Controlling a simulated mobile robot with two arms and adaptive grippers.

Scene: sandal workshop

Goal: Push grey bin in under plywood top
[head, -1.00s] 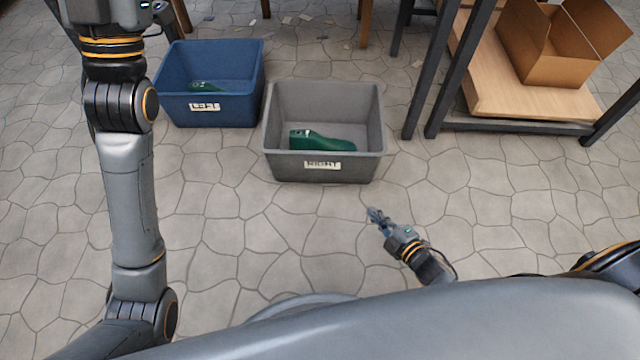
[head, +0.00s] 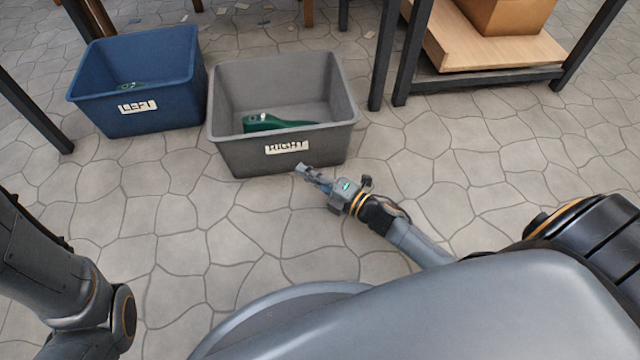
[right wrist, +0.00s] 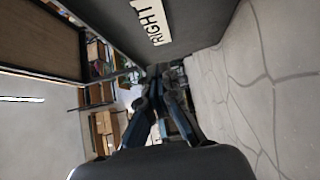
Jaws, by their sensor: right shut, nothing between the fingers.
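The grey bin (head: 235,152), labelled RIGHT, stands upright on the floor with a green shoe last (head: 275,124) inside. My right gripper (head: 303,171) is shut and empty, low at the bin's front wall near the label. I cannot tell whether the fingertips touch the wall. In the right wrist view the shut fingers (right wrist: 166,78) lie close beside the bin's dark wall (right wrist: 205,18). My left gripper is out of view; only part of my left arm shows at the lower left. The plywood top is not clearly visible in the head view.
A blue bin (head: 160,122), labelled LEFT, stands close to the grey bin's left. Dark table legs (head: 385,55) stand behind and right of the grey bin. A low wooden shelf (head: 490,50) with a cardboard box (head: 508,12) is at the upper right. Floor at right is clear.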

